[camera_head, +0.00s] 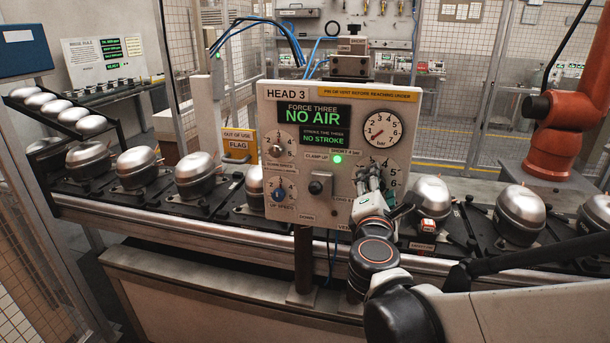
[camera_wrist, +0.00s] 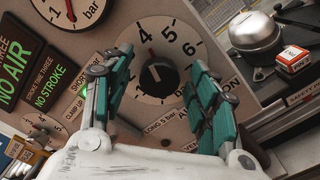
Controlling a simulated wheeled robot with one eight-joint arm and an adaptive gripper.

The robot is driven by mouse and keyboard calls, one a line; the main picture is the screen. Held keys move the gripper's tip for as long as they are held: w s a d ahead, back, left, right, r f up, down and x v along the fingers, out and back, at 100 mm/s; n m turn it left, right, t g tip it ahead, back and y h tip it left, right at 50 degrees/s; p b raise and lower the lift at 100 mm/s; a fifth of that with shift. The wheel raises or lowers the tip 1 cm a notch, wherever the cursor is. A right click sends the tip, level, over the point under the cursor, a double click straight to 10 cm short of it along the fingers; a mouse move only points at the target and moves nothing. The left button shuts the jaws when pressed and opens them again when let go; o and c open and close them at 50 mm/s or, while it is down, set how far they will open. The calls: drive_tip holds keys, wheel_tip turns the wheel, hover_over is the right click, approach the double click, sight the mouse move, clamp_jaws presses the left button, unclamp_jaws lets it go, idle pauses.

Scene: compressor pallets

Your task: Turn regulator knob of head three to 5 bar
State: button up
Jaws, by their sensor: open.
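The HEAD 3 panel (camera_head: 280,237) faces me. Its right-hand dial plate (camera_head: 396,165), numbered around the rim, sits under the gauge. My gripper (camera_head: 374,180) is in front of the dial and hides the knob in the head view. In the wrist view my gripper (camera_wrist: 159,65) is open, its green-padded fingers on either side of the knob. I cannot tell whether they touch it.
The gauge (camera_head: 383,129) needle points low left. The display (camera_head: 312,117) reads NO AIR and NO STROKE. Compressors (camera_head: 519,213) line the conveyor.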

drive_tip(key=c, duration=1.1)
drive_tip(key=shift+m, duration=0.4)
drive_tip(key=shift+f+m+p, duration=0.1)
drive_tip(key=shift+m+p, duration=0.25)
drive_tip(key=shift+m, duration=3.15)
drive_tip(key=o, duration=1.1)
drive_tip(key=shift+s, duration=0.1)
